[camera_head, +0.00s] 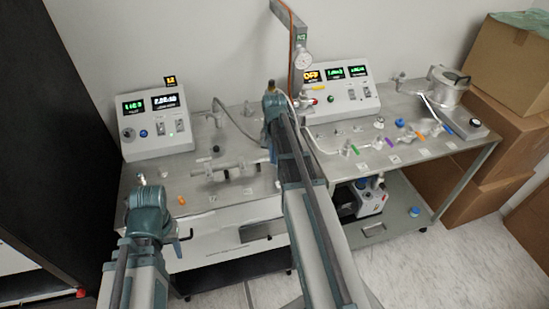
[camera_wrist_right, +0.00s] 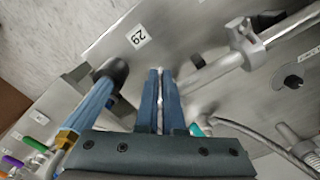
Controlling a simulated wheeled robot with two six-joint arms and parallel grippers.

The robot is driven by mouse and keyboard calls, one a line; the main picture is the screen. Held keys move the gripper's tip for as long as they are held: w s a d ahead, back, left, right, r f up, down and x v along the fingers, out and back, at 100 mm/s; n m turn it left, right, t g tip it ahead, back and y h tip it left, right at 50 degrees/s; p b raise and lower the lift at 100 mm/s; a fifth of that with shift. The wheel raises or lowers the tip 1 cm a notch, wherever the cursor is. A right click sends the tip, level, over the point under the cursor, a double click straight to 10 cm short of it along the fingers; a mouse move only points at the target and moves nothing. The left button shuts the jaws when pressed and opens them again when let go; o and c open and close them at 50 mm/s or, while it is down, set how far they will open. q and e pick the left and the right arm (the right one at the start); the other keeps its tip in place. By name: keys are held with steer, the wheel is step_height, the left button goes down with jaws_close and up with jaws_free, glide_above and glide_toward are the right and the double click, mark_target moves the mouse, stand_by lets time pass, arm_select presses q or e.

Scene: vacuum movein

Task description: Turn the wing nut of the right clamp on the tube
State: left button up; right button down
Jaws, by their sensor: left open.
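The metal tube (camera_head: 235,168) lies across the left bench, with fittings along it; its right end is hidden behind my right arm. In the right wrist view a silver tube (camera_wrist_right: 215,72) comes in from the upper right, with a clamp-like fitting (camera_wrist_right: 245,40) on it. I cannot tell which clamp this is, and no wing nut can be made out. My right gripper (camera_wrist_right: 160,72) has its two blue fingers close together with a narrow light gap, beside the tube's near end. Whether anything is between them is unclear. My left gripper (camera_head: 140,178) is open, left of the tube.
A control box (camera_head: 158,125) stands behind the tube at left; another (camera_head: 340,100) stands right of the post (camera_head: 298,50). Small fittings and coloured parts lie on the right bench (camera_head: 470,135). A pump (camera_head: 368,197) sits on the shelf below. Cardboard boxes (camera_head: 515,60) stand at right.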

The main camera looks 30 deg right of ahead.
steer(key=m, duration=0.4)
steer(key=shift+w+d, duration=0.1)
steer(key=shift+w, duration=0.3)
steer(key=shift+w+m, duration=0.1)
steer(key=shift+m, duration=1.5)
steer(key=c, duration=1)
jaws_free()
steer(key=shift+r, duration=0.1)
